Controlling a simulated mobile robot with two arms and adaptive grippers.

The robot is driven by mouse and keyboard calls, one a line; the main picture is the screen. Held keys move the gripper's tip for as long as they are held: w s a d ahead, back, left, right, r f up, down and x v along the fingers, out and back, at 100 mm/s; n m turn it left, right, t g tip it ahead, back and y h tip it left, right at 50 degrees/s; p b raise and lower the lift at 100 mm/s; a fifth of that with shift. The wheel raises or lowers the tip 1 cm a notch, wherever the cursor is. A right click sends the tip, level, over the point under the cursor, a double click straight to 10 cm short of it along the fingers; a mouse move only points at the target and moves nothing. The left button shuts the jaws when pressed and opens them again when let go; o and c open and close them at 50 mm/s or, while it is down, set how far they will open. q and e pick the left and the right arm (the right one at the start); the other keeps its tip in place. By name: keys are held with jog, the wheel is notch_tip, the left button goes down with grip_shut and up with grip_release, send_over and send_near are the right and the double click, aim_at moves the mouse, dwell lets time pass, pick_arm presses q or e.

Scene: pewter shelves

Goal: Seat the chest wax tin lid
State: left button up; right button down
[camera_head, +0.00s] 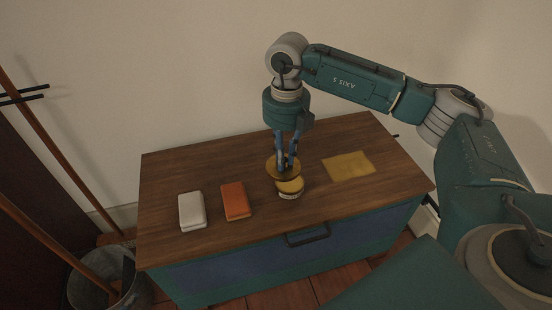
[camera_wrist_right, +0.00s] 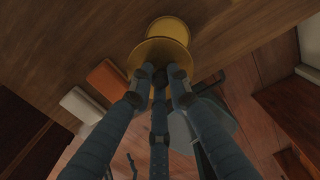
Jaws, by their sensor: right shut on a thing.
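The wax tin (camera_head: 290,194), a low round tin with yellow wax showing in its open top, stands on the wooden chest top near the front edge. My right gripper (camera_head: 286,166) points down and is shut on the gold round lid (camera_head: 273,171). The lid overlaps the back of the tin in the head view and looks raised above it, not seated. In the right wrist view, the lid (camera_wrist_right: 150,50) lies at the fingertips (camera_wrist_right: 160,75), with the yellow tin top (camera_wrist_right: 168,27) showing past its edge. The exact gap is unclear. My left gripper is out of view.
On the chest top (camera_head: 165,170), an orange block (camera_head: 236,202) and a pale block (camera_head: 192,211) lie left of the tin. A yellow cloth (camera_head: 348,166) lies flat to the right. A bucket (camera_head: 105,280) and poles stand at the left.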

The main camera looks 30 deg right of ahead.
jog(key=m, duration=0.1)
jog(key=d+m, duration=0.1)
jog(key=m, duration=0.2)
jog(key=shift+w+d+f, duration=0.1)
jog(key=shift+d, duration=0.2)
jog(key=m, duration=0.1)
jog(key=d+m, duration=0.1)
jog(key=m, duration=0.1)
jog(key=shift+w+f, duration=0.15)
jog(key=shift+f, duration=0.15)
jog(key=shift+f+b, duration=0.65)
jog(key=shift+f, duration=0.5)
jog(key=shift+f+b, duration=0.65)
jog(key=shift+b, duration=0.2)
jog(key=shift+f, duration=0.2)
jog(key=shift+f+b, duration=0.4)
jog(key=shift+b, duration=0.1)
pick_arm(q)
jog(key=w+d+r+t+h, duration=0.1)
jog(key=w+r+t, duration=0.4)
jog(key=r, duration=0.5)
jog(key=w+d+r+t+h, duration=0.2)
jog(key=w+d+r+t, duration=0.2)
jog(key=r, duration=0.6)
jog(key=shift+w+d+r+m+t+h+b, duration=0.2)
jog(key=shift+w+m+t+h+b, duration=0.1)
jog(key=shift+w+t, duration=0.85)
pick_arm(e)
jog(key=shift+f, duration=0.75)
